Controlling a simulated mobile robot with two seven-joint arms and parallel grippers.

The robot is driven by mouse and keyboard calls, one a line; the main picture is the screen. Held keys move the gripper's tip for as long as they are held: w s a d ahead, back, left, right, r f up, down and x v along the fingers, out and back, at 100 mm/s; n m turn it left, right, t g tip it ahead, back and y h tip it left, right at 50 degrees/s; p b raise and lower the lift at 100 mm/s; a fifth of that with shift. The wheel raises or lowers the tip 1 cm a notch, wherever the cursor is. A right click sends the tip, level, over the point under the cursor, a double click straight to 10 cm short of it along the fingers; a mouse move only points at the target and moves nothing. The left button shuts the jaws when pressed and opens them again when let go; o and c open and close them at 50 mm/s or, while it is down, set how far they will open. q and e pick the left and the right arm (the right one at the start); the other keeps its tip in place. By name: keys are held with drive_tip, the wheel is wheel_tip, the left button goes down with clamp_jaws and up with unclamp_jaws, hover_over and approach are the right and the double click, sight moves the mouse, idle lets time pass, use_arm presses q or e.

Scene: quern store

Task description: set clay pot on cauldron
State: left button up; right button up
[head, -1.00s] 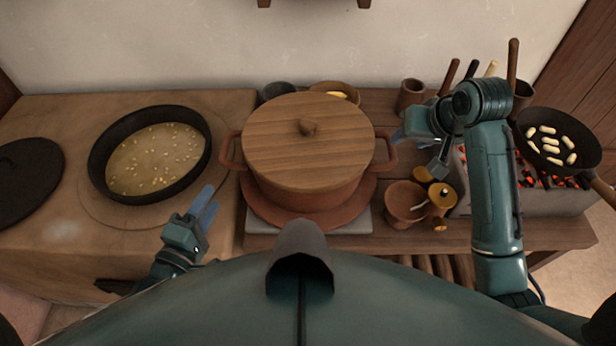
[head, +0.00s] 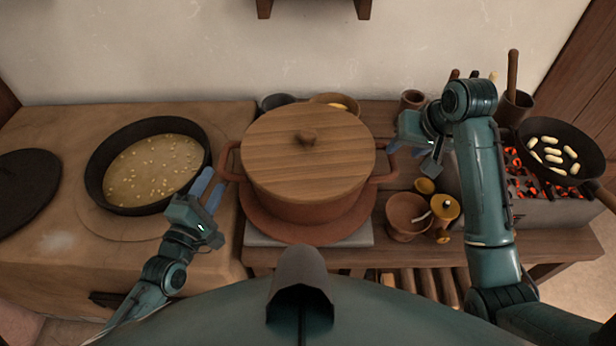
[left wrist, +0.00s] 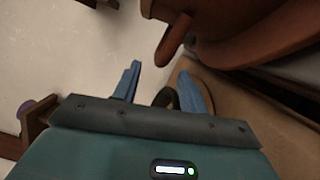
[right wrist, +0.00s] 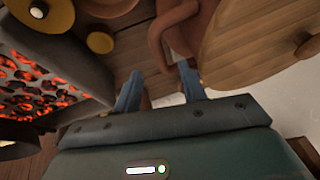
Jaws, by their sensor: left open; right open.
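The clay pot (head: 300,205) is reddish-brown, with two side handles and a flat wooden lid (head: 340,160). It stands upright on a round clay base over a grey slab. The wide black vessel (head: 100,192), which looks like the cauldron, sits on the stove at left, holding pale liquid with floating bits. My left gripper (head: 207,188) is open just left of the pot's left handle (head: 227,162); that handle also shows in the left wrist view (left wrist: 174,40). My right gripper (head: 398,146) is open by the right handle (head: 386,172). I cannot tell whether either touches.
A dark round lid (head: 25,185) lies at far left. Right of the pot stand a small clay bowl (head: 405,225) and a yellow-topped jar (head: 446,207). A pan (head: 575,135) sits over glowing coals at far right. Small bowls stand behind the pot.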

sight(220, 167)
use_arm(q)
drive_tip(key=x, duration=0.7)
drive_tip(key=shift+w, duration=0.2)
use_arm(e)
drive_tip(key=x, duration=0.7)
drive_tip(key=shift+w+f, duration=0.15)
use_arm(q)
clamp_jaws()
use_arm(e)
clamp_jaws()
use_arm(q)
drive_tip(key=shift+r, duration=0.35)
use_arm(e)
drive_tip(key=shift+w+r, duration=0.1)
drive_tip(key=shift+r, duration=0.2)
